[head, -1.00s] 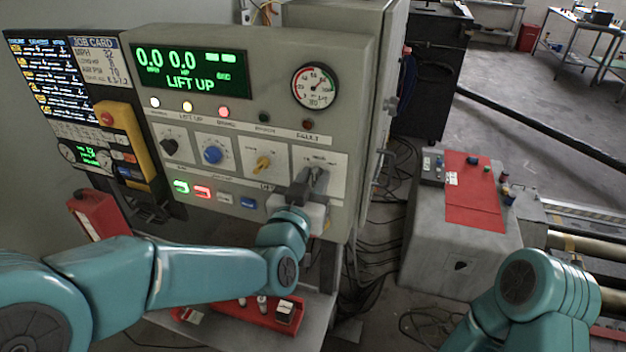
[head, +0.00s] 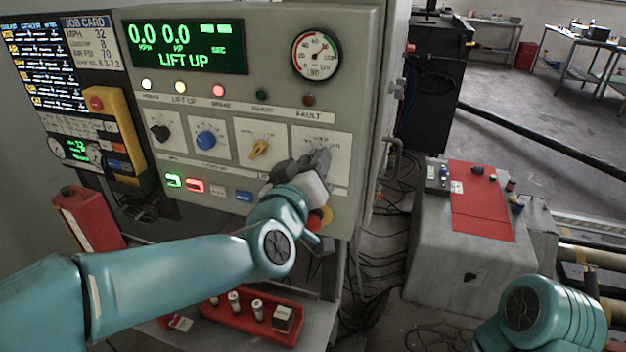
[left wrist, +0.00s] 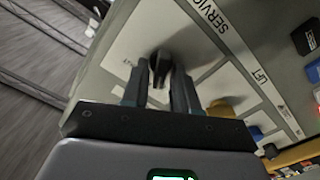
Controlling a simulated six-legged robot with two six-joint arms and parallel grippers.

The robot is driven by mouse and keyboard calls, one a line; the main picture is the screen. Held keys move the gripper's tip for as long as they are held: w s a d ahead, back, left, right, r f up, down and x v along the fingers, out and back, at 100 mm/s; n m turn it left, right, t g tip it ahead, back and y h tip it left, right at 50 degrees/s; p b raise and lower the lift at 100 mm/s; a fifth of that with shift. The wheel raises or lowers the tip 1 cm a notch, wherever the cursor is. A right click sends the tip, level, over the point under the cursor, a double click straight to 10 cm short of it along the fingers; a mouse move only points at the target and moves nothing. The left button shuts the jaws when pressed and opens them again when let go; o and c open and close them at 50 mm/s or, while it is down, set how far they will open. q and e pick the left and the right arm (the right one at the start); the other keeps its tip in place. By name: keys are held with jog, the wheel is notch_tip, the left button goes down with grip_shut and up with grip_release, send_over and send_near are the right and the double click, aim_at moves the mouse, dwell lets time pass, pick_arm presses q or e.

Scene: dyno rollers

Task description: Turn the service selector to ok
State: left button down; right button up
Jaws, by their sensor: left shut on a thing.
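The service selector is the rightmost knob on the grey console's front. It shows in the left wrist view as a dark knob (left wrist: 160,68) on a white plate, beside the printed word SERVICE. My left gripper (head: 316,163) is at that plate in the head view and hides the knob there. In the left wrist view its two fingers (left wrist: 162,88) stand on either side of the knob, shut on it. The gripper is tilted, with its fingertips up and to the right. The knob's pointer and its ok mark cannot be read. My right gripper is out of view.
A yellow knob (head: 259,149) and a blue knob (head: 206,140) sit left of the selector. The display (head: 187,47) reads LIFT UP. Lit buttons and a red-yellow stop button (head: 322,217) lie below. A red tray (head: 240,314) stands on the shelf underneath.

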pick_arm(q)
jog(key=shift+f+n+b, duration=0.15)
jog(key=shift+n+b, duration=0.7)
jog(key=shift+n, duration=0.15)
jog(key=c, duration=1.2)
grip_release()
jog(key=shift+o, duration=0.2)
jog(key=v, duration=1.6)
jog(key=shift+b, duration=0.45)
jog(key=shift+s+a, duration=0.1)
jog(key=shift+s, duration=0.1)
